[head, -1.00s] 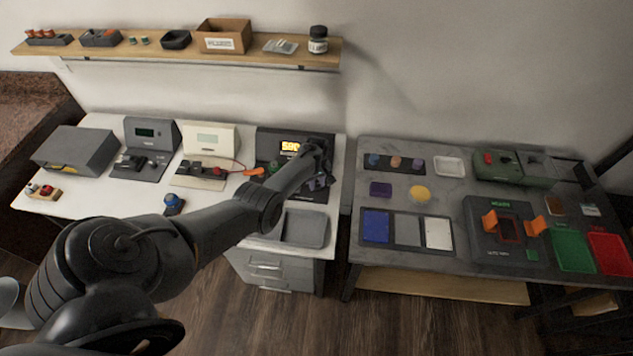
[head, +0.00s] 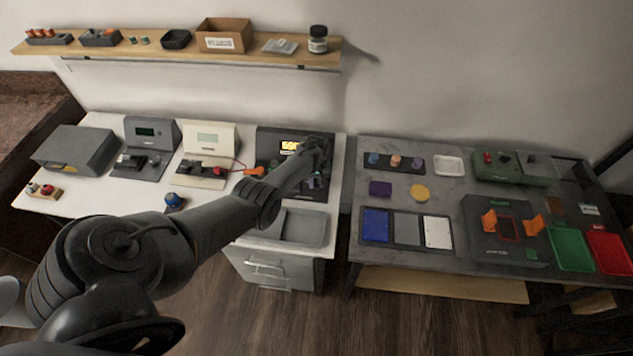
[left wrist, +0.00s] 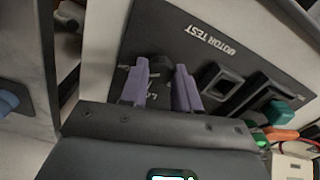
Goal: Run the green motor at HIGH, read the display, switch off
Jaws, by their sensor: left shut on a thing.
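The motor test station (head: 266,140) stands at the right end of the white bench. Its display (head: 290,146) is lit with amber digits that look like 590, too small to read surely. My left gripper (head: 318,180) is at the station's right side. In the left wrist view, the panel (left wrist: 215,60) carries the words MOTOR TEST. There the left gripper (left wrist: 160,94) is shut on a black knob (left wrist: 158,68), one finger on each side. A teal-green part, likely the green motor (left wrist: 285,110), sits in a dark holder beside it. My right gripper is not in view.
An orange-handled probe (head: 253,171) lies left of the station, by a cream meter (head: 212,138). A grey tray (head: 304,228) is in front. A dark table (head: 440,190) with coloured bins stands to the right, across a narrow gap.

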